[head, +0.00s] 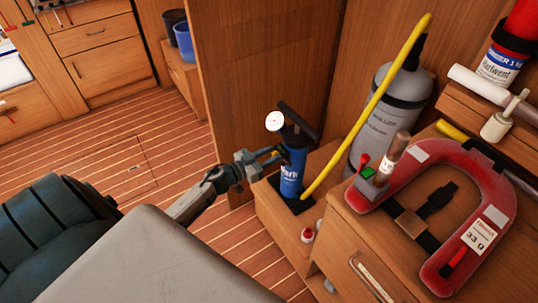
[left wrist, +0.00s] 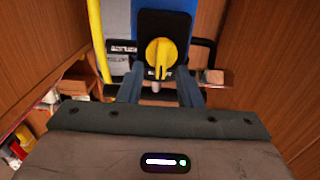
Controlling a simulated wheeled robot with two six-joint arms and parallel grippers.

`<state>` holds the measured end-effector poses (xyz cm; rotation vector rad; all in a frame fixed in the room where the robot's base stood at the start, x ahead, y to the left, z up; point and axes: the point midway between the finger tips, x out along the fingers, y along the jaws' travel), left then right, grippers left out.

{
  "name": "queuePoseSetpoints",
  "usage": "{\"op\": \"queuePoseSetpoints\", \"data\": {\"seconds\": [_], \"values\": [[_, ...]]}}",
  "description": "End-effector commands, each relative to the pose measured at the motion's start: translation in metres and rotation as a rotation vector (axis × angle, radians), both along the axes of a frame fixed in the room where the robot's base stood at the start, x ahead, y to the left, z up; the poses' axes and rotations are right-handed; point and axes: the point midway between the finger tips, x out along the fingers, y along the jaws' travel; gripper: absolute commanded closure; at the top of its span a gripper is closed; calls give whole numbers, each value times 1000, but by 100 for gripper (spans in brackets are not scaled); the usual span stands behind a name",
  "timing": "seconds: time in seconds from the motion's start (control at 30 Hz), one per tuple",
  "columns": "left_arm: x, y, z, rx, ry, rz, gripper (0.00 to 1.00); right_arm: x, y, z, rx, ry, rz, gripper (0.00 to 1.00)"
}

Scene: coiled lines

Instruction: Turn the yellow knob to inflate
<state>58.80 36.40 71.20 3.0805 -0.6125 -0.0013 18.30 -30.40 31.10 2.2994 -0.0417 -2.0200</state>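The yellow knob (left wrist: 160,58) is in the left wrist view, on a black plate on the front of the blue pump (left wrist: 152,18). Its raised grip stands upright. In the head view the blue pump (head: 292,172) stands upright with a white dial gauge (head: 274,121) and a black handle at its top. My left gripper (head: 274,156) reaches the pump's left side. In the left wrist view my left gripper (left wrist: 160,80) has its two fingers apart, just below and either side of the knob, with nothing held between them. Whether they touch the plate I cannot tell. My right gripper is out of view.
A yellow hose (head: 370,110) runs up from the pump past a grey cylinder (head: 392,115). A red horseshoe-shaped life vest (head: 490,190) lies on the wooden cabinet at right. A wooden panel (head: 265,65) stands behind the pump. The planked floor (head: 130,145) at left is clear.

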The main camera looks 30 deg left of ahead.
Motion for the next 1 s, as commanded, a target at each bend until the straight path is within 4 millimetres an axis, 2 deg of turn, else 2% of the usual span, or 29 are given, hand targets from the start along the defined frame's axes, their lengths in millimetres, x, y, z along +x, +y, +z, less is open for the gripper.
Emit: {"op": "queuePoseSetpoints", "data": {"seconds": [0.1, 0.27, 0.73, 1.0], "values": [[0, 0, 0, 0, 0, 0, 68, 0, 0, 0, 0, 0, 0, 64], [0, 0, 0, 1, 0, 0, 97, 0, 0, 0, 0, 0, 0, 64], [-1, -1, 0, 63, -26, 0, 97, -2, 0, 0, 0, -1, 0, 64], [-2, -4, 0, 228, -94, 0, 97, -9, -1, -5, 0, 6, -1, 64]]}}
